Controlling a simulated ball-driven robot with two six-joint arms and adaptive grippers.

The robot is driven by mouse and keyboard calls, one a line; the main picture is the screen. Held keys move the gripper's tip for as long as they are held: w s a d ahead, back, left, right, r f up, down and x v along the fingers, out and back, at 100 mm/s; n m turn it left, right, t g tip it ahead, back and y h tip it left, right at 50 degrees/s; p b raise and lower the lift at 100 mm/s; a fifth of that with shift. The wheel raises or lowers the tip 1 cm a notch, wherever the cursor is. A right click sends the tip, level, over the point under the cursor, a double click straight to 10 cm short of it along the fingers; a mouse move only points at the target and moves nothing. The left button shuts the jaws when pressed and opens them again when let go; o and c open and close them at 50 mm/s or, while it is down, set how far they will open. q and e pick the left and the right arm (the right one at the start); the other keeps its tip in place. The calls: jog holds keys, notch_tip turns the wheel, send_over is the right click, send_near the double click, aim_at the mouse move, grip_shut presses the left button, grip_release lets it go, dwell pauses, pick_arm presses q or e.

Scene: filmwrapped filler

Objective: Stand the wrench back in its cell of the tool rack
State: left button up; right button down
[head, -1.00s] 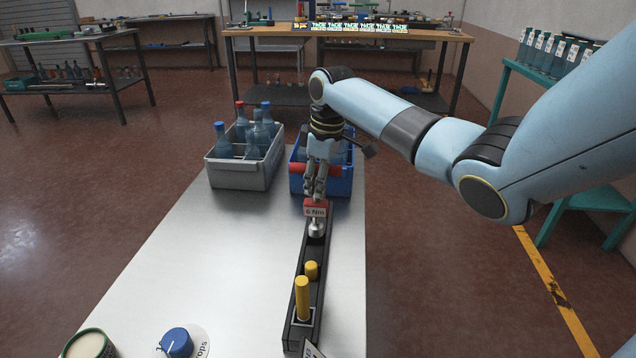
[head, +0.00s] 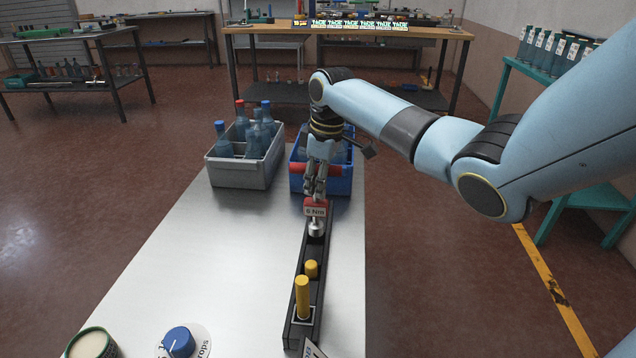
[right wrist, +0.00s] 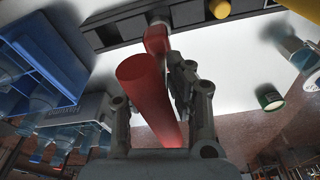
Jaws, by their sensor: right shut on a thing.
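The wrench has a red crossbar (head: 328,169), a red block marked "Nm" (head: 315,208) and a silver lower end (head: 316,229). My right gripper (head: 315,188) is shut on the wrench above the far end of the black tool rack (head: 305,270). In the right wrist view, the red bar (right wrist: 150,95) runs between my fingers, and the silver end (right wrist: 160,20) meets the rack. I cannot tell how deep it sits in a cell. Yellow-topped tools (head: 303,297) stand in the nearer part of the rack. My left gripper is not in view.
A grey crate of bottles (head: 240,175) and a blue crate (head: 338,185) stand at the table's far end, the blue one close behind my gripper. A blue knob (head: 179,341) and a round tub (head: 90,344) are at the near left. The table's left middle is clear.

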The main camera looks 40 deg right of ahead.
aim_at(318, 205)
jog(key=shift+r, duration=0.1)
jog(key=shift+p, duration=0.45)
dwell(0.5)
jog(key=shift+p, duration=0.35)
jog(key=shift+f+b, duration=1.55)
jog(key=shift+f, duration=1.55)
jog(key=c, duration=1.2)
grip_release()
jog(key=r, duration=0.4)
jog(key=s+r, duration=0.1)
jog(key=r, duration=0.7)
jog(key=shift+s+d, duration=0.2)
jog(key=shift+d, duration=0.15)
